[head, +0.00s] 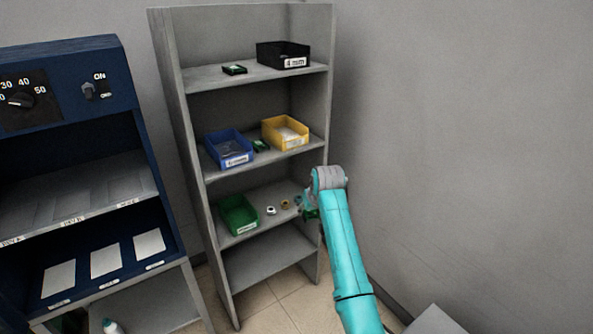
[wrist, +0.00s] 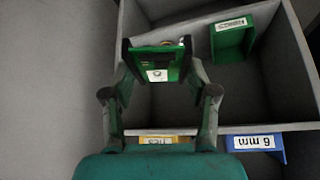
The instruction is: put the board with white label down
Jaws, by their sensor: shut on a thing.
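The green board with a white label (wrist: 160,63) is held between the two fingers of my gripper (wrist: 156,52) in the wrist view. Its white label faces the camera. In the head view my gripper (head: 309,203) is at the right side of the grey shelf unit, at the height of the third shelf (head: 262,222). A small part of the board (head: 311,213) shows there beside my arm. I cannot tell whether the board touches the shelf.
A green bin (head: 238,214) and small rings (head: 271,210) sit on the third shelf. Above are a blue bin (head: 229,148), a yellow bin (head: 285,132) and a board (head: 261,145). The top shelf has a black bin (head: 283,54) and another board (head: 234,70). The lowest shelf (head: 265,262) looks empty.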

